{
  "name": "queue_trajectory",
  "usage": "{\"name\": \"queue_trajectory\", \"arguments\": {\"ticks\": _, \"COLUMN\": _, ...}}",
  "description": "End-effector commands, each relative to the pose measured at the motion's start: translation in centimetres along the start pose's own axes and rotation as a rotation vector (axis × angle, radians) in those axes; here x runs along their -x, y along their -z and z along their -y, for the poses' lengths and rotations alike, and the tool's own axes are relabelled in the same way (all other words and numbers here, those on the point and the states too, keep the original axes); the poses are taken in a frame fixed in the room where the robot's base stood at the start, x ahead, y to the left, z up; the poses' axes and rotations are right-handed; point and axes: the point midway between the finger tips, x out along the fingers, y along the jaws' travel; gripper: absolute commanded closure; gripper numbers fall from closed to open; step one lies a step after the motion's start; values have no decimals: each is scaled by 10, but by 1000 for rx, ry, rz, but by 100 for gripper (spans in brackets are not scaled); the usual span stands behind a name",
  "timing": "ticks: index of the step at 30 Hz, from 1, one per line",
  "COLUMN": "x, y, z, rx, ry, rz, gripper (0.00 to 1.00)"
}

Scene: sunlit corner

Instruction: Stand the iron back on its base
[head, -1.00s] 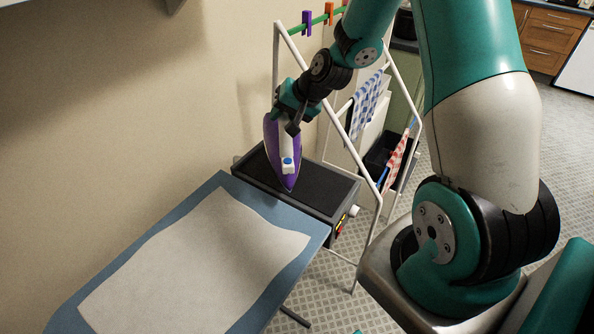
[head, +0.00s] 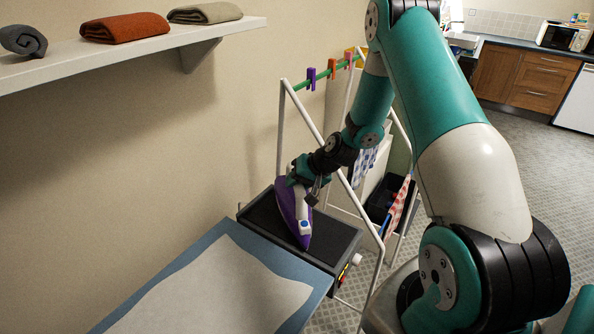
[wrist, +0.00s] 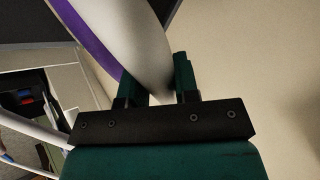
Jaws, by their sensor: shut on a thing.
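The purple and white iron (head: 286,207) is in my gripper (head: 303,184), in the head view. It is over the dark top of its grey base (head: 334,240), with its tip toward the base's near edge. It leans at a slant; I cannot tell whether it touches the base. In the wrist view the iron's pale handle (wrist: 140,40) passes between the green fingers of my gripper (wrist: 158,82), which are shut on it. The sole is hidden from view.
The ironing board (head: 215,295) with its pale cloth adjoins the base at the near left. A white drying rack (head: 281,135) stands close behind and right of the base. A wall shelf (head: 150,47) with rolled towels is at upper left.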

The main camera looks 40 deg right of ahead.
Motion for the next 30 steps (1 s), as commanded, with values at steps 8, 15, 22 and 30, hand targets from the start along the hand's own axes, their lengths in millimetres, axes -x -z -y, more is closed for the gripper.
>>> {"name": "queue_trajectory", "arguments": {"ticks": 8, "x": -8, "y": -2, "z": -5, "rx": 1, "ry": 4, "rz": -7, "gripper": 100}}
{"name": "queue_trajectory", "arguments": {"ticks": 15, "x": -10, "y": -2, "z": -6, "rx": 2, "ry": 3, "rz": -6, "gripper": 100}}
{"name": "queue_trajectory", "arguments": {"ticks": 22, "x": -11, "y": -4, "z": -8, "rx": 0, "ry": 0, "rz": -2, "gripper": 46}}
{"name": "queue_trajectory", "arguments": {"ticks": 30, "x": -6, "y": -2, "z": -5, "rx": 0, "ry": 0, "rz": -2, "gripper": 46}}
